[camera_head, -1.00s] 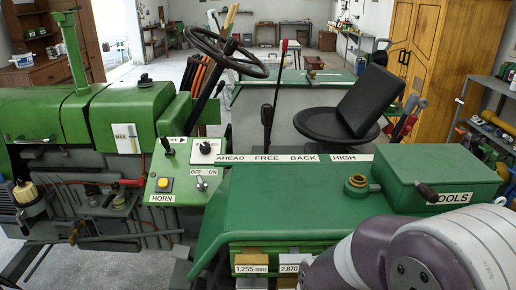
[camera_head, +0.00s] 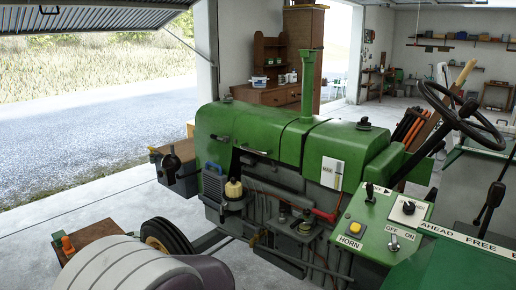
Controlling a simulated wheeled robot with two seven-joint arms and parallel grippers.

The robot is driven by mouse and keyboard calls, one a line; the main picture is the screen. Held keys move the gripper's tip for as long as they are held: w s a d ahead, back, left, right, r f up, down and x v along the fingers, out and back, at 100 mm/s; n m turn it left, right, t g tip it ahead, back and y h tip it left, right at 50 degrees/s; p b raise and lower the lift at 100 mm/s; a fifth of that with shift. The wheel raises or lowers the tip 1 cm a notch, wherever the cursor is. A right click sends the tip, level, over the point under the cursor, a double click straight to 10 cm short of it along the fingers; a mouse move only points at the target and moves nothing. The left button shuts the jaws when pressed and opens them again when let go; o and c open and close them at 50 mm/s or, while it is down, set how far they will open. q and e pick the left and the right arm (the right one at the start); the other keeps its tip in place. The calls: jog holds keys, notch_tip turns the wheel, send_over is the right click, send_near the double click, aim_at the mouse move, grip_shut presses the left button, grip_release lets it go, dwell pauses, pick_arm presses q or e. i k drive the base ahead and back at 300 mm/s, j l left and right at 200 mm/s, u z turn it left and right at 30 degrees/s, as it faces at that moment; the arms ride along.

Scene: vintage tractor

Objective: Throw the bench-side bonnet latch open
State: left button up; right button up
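The green bonnet (camera_head: 245,128) of the tractor is in the middle of the head view and lies shut. A small dark latch-like lever (camera_head: 219,137) is on its near side towards the front. Neither of my grippers shows; only a pale rounded link of my own arm is in view at the bottom left.
A brass-topped jar (camera_head: 234,190) and a red lever (camera_head: 326,214) are below the bonnet. The green exhaust pipe (camera_head: 307,85) rises above it. A front wheel (camera_head: 166,238) and a wooden box (camera_head: 90,237) are at the lower left. The steering wheel (camera_head: 461,116) is at the right.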

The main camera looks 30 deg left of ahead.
aim_at(214, 137)
jog(key=i+j+u, duration=0.25)
jog(key=j, duration=0.35)
jog(key=i+j+u, duration=0.25)
jog(key=j, duration=0.3)
jog(key=i+j+u, duration=0.2)
jog(key=i+j, duration=0.25)
jog(key=i+l+u, duration=0.15)
jog(key=i, duration=0.2)
jog(key=i+u, duration=0.2)
jog(key=i+l, duration=0.05)
jog(key=i, duration=0.05)
